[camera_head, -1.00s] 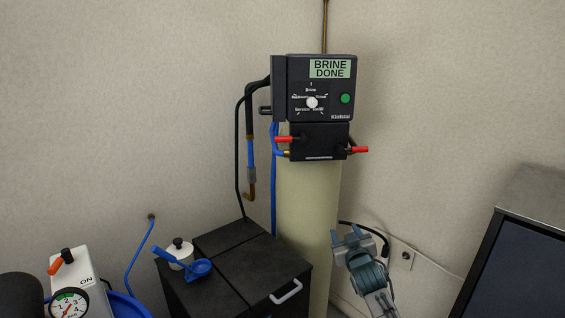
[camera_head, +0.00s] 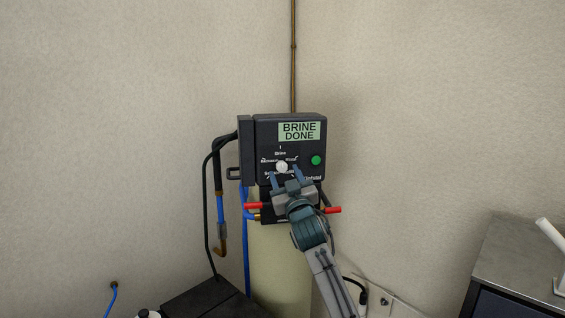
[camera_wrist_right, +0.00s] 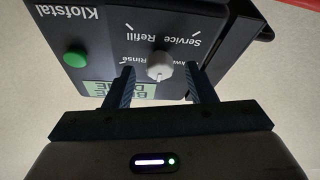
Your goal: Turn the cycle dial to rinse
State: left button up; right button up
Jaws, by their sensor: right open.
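The cycle dial (camera_head: 282,167) is a small white knob on the black control head (camera_head: 247,150) atop a pale cylinder. Its display (camera_head: 299,131) reads "BRINE DONE". In the right wrist view the panel appears upside down, and the dial (camera_wrist_right: 159,66) has the labels Rinse, Refill and Service around it. I cannot tell which label it points at. My right gripper (camera_head: 284,171) is open in front of the dial. In the wrist view its two fingers (camera_wrist_right: 160,70) stand on either side of the knob, with gaps showing. My left gripper is not in view.
A green button (camera_head: 316,160) is right of the dial. Red-handled valves (camera_head: 333,210) stick out below the panel on both sides. Black and blue hoses (camera_head: 220,206) hang at the left. A black cabinet (camera_head: 215,300) stands below; a steel-topped unit (camera_head: 500,255) is at the right.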

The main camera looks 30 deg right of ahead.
jog(key=shift+p+x, duration=0.4)
jog(key=shift+x, duration=0.7)
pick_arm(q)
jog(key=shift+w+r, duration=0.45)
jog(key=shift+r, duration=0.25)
pick_arm(e)
jog(key=shift+r, duration=0.1)
